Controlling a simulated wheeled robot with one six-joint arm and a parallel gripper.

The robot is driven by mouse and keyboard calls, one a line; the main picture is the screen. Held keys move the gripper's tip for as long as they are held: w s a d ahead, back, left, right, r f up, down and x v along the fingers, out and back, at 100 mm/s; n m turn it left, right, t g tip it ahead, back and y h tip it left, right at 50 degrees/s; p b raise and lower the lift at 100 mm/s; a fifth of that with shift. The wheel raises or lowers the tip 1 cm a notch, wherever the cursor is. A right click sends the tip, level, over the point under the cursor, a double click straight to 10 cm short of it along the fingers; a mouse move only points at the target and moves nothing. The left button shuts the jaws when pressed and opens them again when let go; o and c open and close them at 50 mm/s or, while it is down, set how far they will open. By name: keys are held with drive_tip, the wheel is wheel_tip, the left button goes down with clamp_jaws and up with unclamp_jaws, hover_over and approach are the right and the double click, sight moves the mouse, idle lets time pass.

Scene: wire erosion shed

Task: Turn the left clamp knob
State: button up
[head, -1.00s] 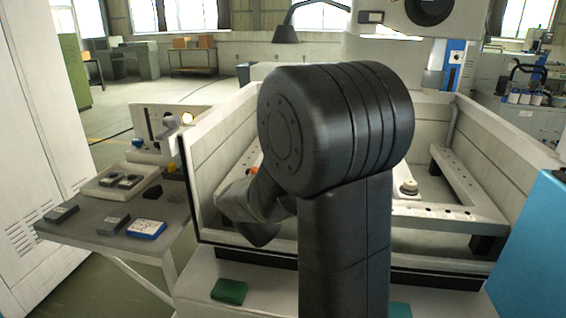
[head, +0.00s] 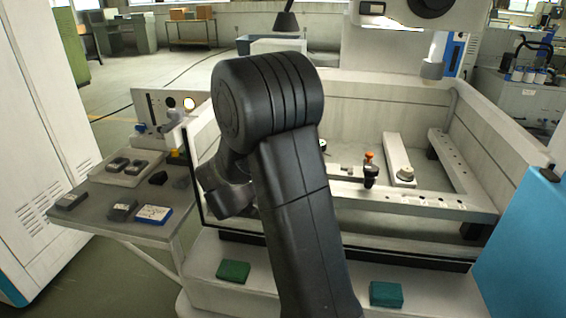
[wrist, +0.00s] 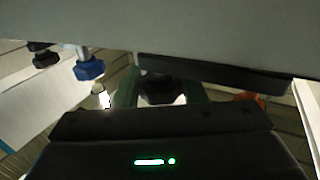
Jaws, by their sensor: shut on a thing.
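In the wrist view, my gripper (wrist: 161,93) has its two green-padded fingers on either side of a dark knob (wrist: 160,86) and is shut on it. The knob's upper part is hidden by a dark bar and a grey surface. In the head view my gripper and the held knob are hidden behind my own arm. Another black clamp knob (head: 370,172) stands on the front rail (head: 420,200) in the tank, to the right of my arm, with an orange-topped part (head: 369,157) behind it.
The wrist view also shows a blue knob (wrist: 89,69) and a dark knob (wrist: 45,58) at the left. The tank's front wall (head: 270,240) lies below the rail. A side table (head: 110,212) with small boxes stands left. Green (head: 233,271) and teal (head: 386,293) blocks lie in front.

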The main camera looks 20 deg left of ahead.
drive_tip(key=o, duration=1)
drive_tip(key=b+v, duration=0.1)
drive_tip(key=v, duration=1.2)
drive_tip(key=shift+s+a, duration=0.1)
drive_tip(key=shift+s, duration=0.3)
